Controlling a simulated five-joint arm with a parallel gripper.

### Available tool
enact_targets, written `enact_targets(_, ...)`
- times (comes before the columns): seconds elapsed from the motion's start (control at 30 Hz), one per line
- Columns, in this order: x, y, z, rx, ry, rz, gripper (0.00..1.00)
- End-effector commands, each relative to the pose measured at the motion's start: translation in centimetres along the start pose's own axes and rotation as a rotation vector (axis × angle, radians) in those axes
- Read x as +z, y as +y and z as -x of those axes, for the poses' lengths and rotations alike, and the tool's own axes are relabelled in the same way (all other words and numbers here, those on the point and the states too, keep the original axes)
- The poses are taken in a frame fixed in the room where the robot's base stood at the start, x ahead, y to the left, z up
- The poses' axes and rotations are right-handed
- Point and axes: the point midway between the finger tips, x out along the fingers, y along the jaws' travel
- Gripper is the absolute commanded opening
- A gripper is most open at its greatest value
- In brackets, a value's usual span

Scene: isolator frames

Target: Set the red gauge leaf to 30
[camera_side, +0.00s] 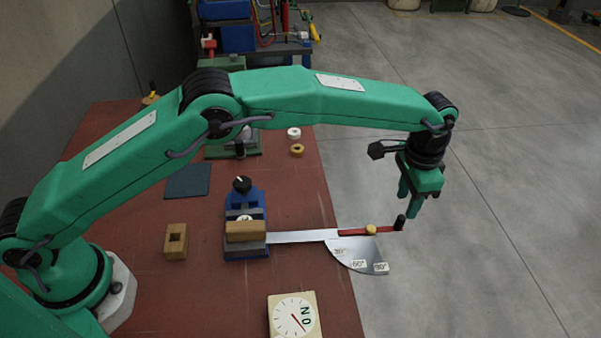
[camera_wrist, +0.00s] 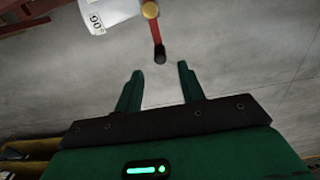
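The red gauge leaf (camera_side: 352,233) lies along the top edge of a grey sector plate (camera_side: 350,255), roughly in line with the steel bar (camera_side: 298,237). The plate carries labels that look like 30, 60 and 90. A brass knob (camera_side: 371,230) sits on the leaf, and a black tip (camera_side: 400,222) ends it. My gripper (camera_side: 408,206) is open and empty, just above and beside the black tip. In the wrist view, the leaf (camera_wrist: 156,32) points toward the gap between my fingers (camera_wrist: 158,80), with its tip short of them.
A blue vise (camera_side: 246,205) with a wooden block (camera_side: 245,232) stands where the bar begins. A dial box (camera_side: 294,314) sits at the bench's front edge. A wooden block with a hole (camera_side: 176,244) is to the left. The sector overhangs the red bench (camera_side: 215,305); bare floor lies right.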

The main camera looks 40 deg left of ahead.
Motion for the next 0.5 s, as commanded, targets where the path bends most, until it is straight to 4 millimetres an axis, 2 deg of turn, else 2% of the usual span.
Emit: enact_targets(0.5,0.1,0.0,-5.8,0.000,-0.003,0.001,0.39)
